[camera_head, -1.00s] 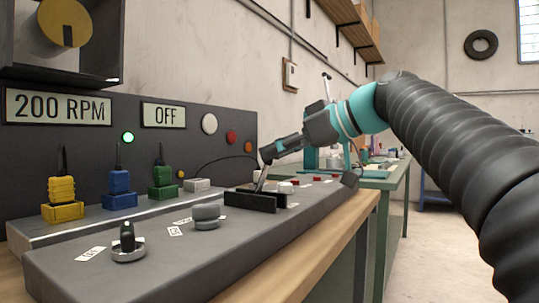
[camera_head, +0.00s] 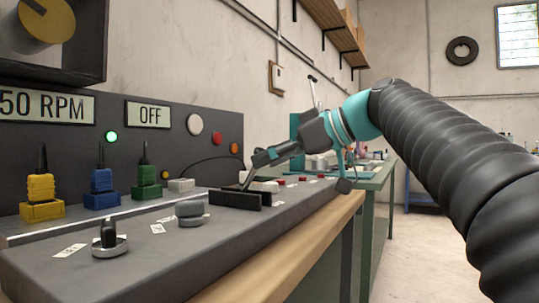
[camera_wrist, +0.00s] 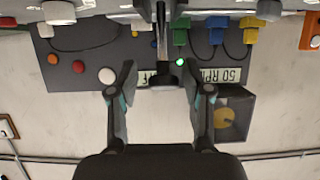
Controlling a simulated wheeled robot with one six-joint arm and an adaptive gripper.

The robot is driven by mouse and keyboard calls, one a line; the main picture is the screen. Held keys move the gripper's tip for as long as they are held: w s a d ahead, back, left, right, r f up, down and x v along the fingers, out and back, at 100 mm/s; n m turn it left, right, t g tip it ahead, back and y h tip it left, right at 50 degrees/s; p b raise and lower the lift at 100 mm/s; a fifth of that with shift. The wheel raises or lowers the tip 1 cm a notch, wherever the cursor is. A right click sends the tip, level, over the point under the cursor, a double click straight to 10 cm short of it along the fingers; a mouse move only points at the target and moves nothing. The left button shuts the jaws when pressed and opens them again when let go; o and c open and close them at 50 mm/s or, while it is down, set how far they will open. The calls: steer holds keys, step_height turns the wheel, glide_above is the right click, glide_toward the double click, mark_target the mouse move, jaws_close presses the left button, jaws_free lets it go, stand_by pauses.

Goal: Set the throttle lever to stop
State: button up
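The throttle lever (camera_head: 247,179) is a thin metal rod rising from a black slotted guide (camera_head: 228,200) on the grey console. In the wrist view, which is upside down, the lever (camera_wrist: 161,35) ends in a dark knob between my two fingers. My gripper (camera_head: 256,162) is at the lever's top. In the wrist view my gripper (camera_wrist: 156,80) has its fingers apart, one on each side of the knob, with visible gaps. The speed display (camera_head: 45,106) reads 50 RPM, cut at the left edge; it also shows in the wrist view (camera_wrist: 222,76). Lever position labels are not readable.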

steer(key=shift+s+a+r, duration=0.1)
steer(key=shift+r, duration=0.1)
steer(key=v, duration=1.2)
stand_by(0.4)
